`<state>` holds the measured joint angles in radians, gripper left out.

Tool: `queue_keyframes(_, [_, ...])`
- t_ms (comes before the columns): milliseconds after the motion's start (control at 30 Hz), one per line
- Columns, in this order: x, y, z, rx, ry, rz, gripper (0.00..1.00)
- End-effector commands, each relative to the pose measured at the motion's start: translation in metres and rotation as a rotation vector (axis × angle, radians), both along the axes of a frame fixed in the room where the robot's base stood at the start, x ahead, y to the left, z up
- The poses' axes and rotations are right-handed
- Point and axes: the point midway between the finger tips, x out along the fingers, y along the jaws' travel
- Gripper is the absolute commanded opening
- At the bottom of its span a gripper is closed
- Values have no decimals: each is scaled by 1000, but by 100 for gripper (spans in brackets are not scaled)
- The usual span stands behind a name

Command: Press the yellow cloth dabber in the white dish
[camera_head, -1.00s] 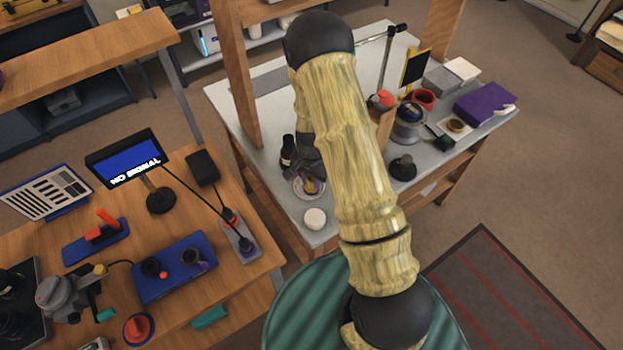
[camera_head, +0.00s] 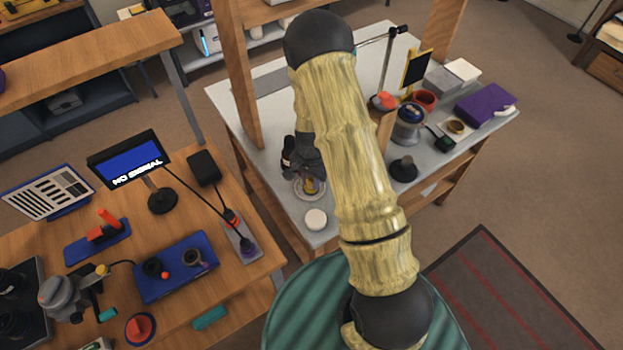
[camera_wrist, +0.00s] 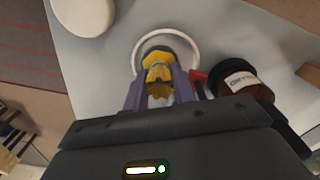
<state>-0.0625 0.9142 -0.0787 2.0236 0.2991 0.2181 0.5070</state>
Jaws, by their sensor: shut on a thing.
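The yellow cloth dabber (camera_wrist: 158,75) is between the fingers of my gripper (camera_wrist: 162,90) in the wrist view. My gripper is shut on it. The white dish (camera_wrist: 191,50) lies just past the dabber, and its rim shows around the dabber's far end. Whether the dabber touches the dish floor I cannot tell. In the head view the dish (camera_head: 321,194) sits on the light grey table near its front left corner, with the dabber (camera_head: 309,185) over it, partly hidden by my arm.
A dark bottle with a white label (camera_wrist: 245,88) stands close right of my gripper in the wrist view. A round white lid-like disc (camera_head: 316,219) lies in front of the dish. A wooden post (camera_head: 243,90) rises behind. A black stand (camera_head: 403,168) is to the right.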

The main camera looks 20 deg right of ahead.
Motion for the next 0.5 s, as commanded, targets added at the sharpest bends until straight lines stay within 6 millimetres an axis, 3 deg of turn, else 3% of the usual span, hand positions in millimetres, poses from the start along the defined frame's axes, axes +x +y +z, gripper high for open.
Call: queue_keyframes(500, [1, -1, 38, -1, -3, -1, 8])
